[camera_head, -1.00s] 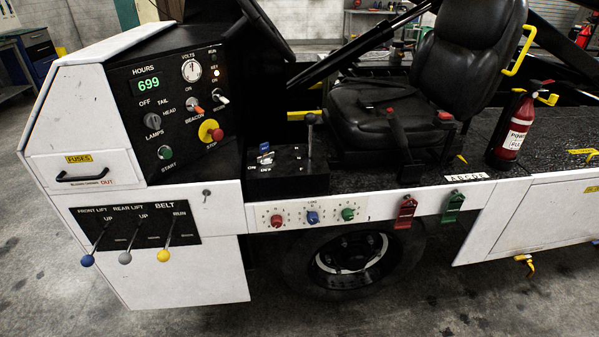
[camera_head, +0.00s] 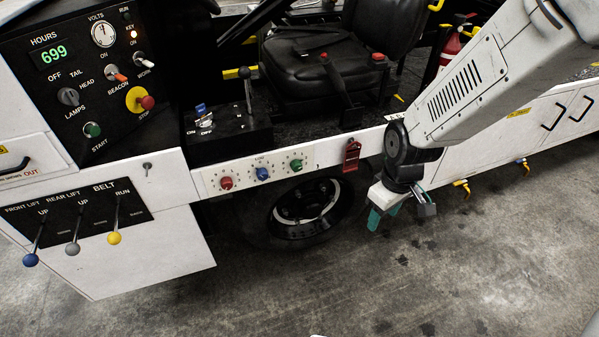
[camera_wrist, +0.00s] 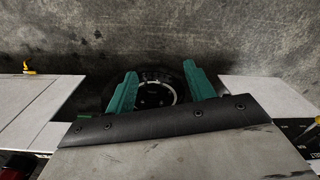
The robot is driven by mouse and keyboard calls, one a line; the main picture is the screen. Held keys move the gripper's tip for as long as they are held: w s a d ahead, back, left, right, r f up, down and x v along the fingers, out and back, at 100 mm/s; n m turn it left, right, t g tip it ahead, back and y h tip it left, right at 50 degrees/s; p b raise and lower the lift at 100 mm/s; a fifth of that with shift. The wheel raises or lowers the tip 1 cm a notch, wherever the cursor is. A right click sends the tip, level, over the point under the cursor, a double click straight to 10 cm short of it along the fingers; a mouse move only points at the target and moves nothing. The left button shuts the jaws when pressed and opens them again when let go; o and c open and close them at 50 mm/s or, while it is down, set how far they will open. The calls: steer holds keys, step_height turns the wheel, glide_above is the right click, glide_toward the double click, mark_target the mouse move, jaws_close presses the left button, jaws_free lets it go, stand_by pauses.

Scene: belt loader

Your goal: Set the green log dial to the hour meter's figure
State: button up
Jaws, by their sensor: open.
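The hour meter (camera_head: 54,55) on the black panel at upper left reads 699 in green digits. The green log dial (camera_head: 296,165) is the rightmost of three dials on the white log strip, beside the blue dial (camera_head: 262,174) and the red dial (camera_head: 226,183). Its pointer setting is too small to read. My gripper (camera_head: 374,218) hangs low in front of the loader's side, right of and below the green dial, apart from it. In the wrist view its two teal fingers (camera_wrist: 158,92) are spread and empty, with the wheel beyond them.
A red tag (camera_head: 351,155) hangs from the white side rail just right of the dials. Three levers with blue, grey and yellow knobs (camera_head: 114,238) stand out at lower left. The wheel (camera_head: 305,205) is below the dials. The floor in front is clear.

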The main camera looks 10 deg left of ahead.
steer(key=w+a+f+n+t+y, duration=0.1)
steer(key=w+a+f+n+t, duration=0.15)
steer(key=a+f+n, duration=0.35)
steer(key=w+a+f+n+t, duration=0.1)
steer(key=w+a+f, duration=0.3)
steer(key=f, duration=0.5)
steer(key=n+t+y, duration=0.8)
steer(key=n+t, duration=0.4)
steer(key=n, duration=0.4)
glide_toward(297, 169)
steer(key=shift+h, duration=0.3)
steer(key=x, duration=0.8)
steer(key=shift+w+a, duration=0.25)
steer(key=shift+w, duration=0.05)
steer(key=c, duration=1)
